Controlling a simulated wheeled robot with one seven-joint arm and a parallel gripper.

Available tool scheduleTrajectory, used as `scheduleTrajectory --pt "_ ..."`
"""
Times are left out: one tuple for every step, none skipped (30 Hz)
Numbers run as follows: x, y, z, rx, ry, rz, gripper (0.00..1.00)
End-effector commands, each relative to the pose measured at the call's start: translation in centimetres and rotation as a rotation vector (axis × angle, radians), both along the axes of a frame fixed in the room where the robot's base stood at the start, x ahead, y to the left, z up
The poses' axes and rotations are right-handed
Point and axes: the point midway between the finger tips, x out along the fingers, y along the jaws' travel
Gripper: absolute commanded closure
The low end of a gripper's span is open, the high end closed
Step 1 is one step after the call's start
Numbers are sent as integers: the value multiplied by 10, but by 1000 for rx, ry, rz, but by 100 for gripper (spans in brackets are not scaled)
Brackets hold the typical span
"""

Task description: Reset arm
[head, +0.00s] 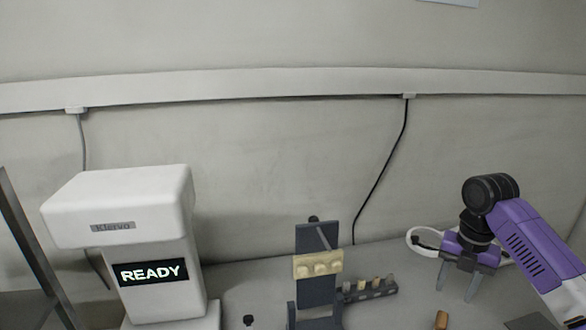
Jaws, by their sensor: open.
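My gripper (456,280) is at the right of the head view, at the end of my purple and black arm. Its two grey fingers point down and stand apart, with nothing between them. It is to the right of a dark rack (372,294) that holds several small light pieces. A small tan block (441,320) lies on the table below and left of the fingers.
A white machine (118,208) with a READY display stands at the left. A dark upright stand (317,265) with a cream bar (318,265) is in the middle. A white ring-shaped thing (412,236) is behind my gripper. Cables hang on the wall.

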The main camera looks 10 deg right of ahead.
Motion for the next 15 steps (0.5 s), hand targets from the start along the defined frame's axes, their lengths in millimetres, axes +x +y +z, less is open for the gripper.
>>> scheduleTrajectory --pt "3 0 0 2 -14 -36 55" --pt "8 0 0 3 -32 -70 55" --pt "17 -1 1 3 -69 -130 55" --pt "26 -1 3 1 -109 -181 55" --pt "37 -1 7 2 -160 -234 55" --pt "55 -1 17 9 -247 -312 55" --pt "70 0 27 23 -318 -371 55" --pt "81 3 33 47 -383 -428 55" --pt "94 10 37 91 -459 -502 55" --pt "104 17 40 130 -513 -553 55" --pt "113 26 42 178 -564 -605 55" --pt "124 40 45 253 -632 -676 55" --pt "131 52 48 316 -679 -729 55" --pt "137 64 50 380 -719 -779 55" --pt "142 78 53 463 -767 -842 55"
